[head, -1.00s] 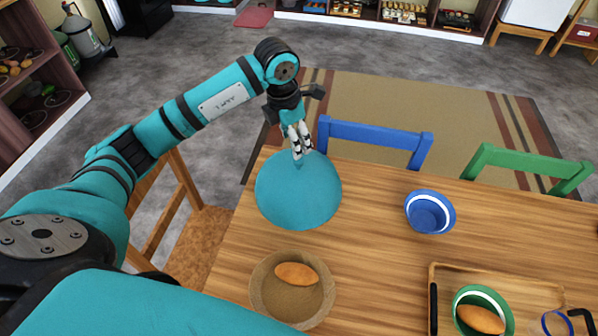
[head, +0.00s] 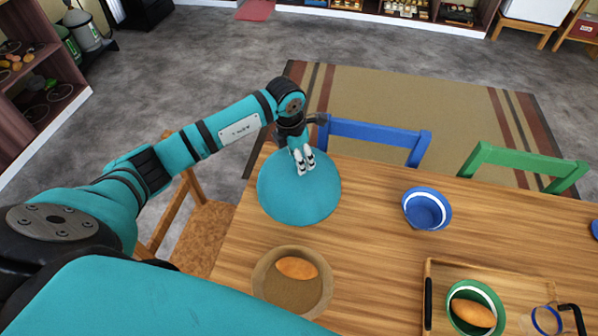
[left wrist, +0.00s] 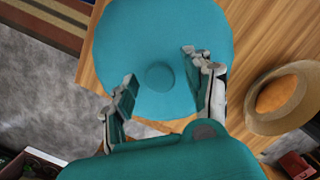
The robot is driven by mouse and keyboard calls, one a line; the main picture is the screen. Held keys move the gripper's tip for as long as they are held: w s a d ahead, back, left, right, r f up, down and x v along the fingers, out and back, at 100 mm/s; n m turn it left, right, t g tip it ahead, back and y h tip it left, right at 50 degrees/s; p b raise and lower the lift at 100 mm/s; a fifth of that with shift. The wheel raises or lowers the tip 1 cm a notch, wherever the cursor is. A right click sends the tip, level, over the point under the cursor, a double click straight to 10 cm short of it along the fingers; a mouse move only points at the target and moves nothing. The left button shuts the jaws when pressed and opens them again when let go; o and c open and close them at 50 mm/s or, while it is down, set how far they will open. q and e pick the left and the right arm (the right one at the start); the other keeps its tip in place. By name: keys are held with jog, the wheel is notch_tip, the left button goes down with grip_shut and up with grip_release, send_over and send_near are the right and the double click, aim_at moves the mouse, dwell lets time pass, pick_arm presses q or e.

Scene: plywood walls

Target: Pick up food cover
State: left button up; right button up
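The food cover (head: 298,203) is a teal dome on the near-left part of the wooden table. My left gripper (head: 305,163) is over the top of the cover, fingers pointing down. In the left wrist view the food cover (left wrist: 128,42) fills the upper middle, with a small round knob (left wrist: 160,76) at its centre. The left gripper (left wrist: 160,80) is open there, one finger on each side of the knob with gaps between. Whether the fingertips touch the dome I cannot tell. My right gripper is not in view.
A brown bowl (head: 262,283) with an orange-brown food item (head: 297,268) stands in front of the cover. A blue bowl (head: 427,210) is to the right. A wooden tray (head: 434,262) holds a green bowl (head: 492,291). A blue chair (head: 375,131) stands behind the table.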

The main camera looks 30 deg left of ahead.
pick_arm(q)
grip_shut()
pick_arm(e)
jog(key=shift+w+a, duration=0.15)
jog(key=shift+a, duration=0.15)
pick_arm(q)
jog(key=shift+r, duration=0.1)
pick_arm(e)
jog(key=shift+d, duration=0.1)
